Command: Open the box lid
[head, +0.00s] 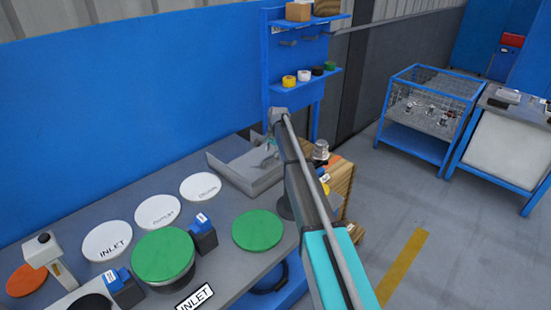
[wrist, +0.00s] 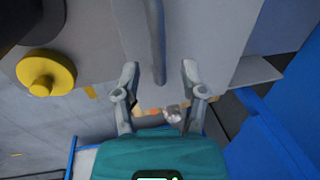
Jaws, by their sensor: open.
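A grey box-like metal piece (head: 240,172) with raised, slanted panels stands at the far right end of the grey table. It is partly hidden by my arm, and I cannot tell its lid from its body. In the wrist view my gripper (wrist: 160,78) is open, its two fingers spread apart. A dark grey bar (wrist: 157,40) runs down to the gap between the fingertips; whether it touches them I cannot tell. Pale grey panels (wrist: 205,35) lie beyond the fingers. In the head view the gripper is mostly hidden near the grey piece.
The table holds white discs such as the INLET disc (head: 107,241), green discs (head: 258,230) and blue blocks (head: 203,233). A blue shelf rack (head: 293,97) stands behind. A wire cage cart (head: 430,104) stands right. Open floor (head: 400,200) lies right of the table.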

